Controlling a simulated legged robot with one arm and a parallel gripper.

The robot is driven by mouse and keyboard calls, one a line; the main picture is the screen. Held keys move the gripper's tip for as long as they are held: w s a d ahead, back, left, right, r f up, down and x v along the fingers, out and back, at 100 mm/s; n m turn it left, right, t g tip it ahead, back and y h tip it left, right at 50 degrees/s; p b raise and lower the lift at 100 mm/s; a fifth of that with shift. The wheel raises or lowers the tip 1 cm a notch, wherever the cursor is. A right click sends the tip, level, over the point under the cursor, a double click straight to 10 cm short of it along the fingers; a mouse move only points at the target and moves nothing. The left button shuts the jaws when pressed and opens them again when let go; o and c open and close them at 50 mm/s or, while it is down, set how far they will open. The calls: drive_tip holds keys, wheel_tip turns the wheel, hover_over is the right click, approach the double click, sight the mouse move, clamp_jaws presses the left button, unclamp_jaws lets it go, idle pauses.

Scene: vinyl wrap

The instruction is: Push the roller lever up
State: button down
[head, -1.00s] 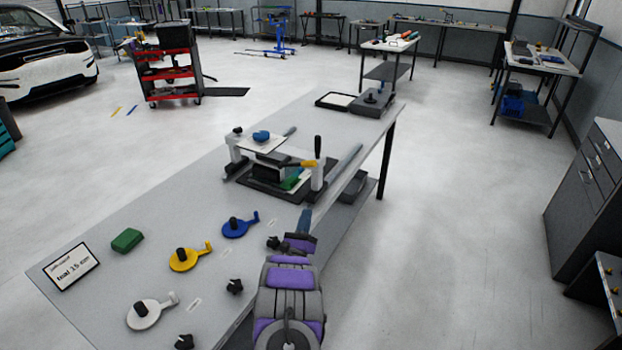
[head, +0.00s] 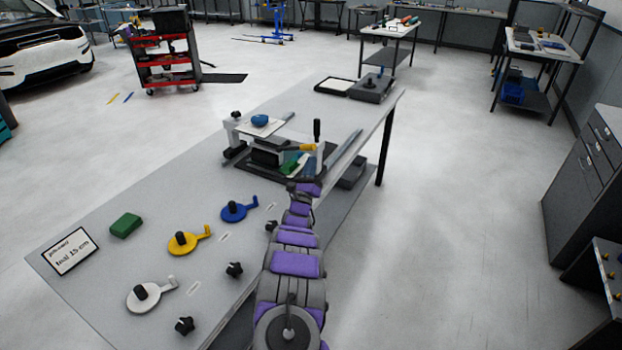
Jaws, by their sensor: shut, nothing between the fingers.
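The wrap machine stands on the table with a dark base (head: 250,168). At its right end are an upright black handle (head: 317,128) and a lever with a yellow end (head: 306,147), lying roughly level. I cannot tell for certain which of these is the roller lever. My gripper (head: 310,162) is shut and empty, at the near right side of the machine, just below the yellow end in the picture. I cannot tell whether it touches the lever. My arm hides part of the machine's near right corner.
A green block (head: 126,225), a sign (head: 69,251), white (head: 150,294), yellow (head: 187,242) and blue (head: 238,209) cranks and several black knobs lie on the near table (head: 110,285). A grey box (head: 371,87) stands at the far end.

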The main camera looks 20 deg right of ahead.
drive_tip(key=shift+w+d+r, duration=0.2)
drive_tip(key=shift+d+r, duration=0.05)
drive_tip(key=shift+r, duration=0.2)
drive_tip(key=shift+a, duration=0.1)
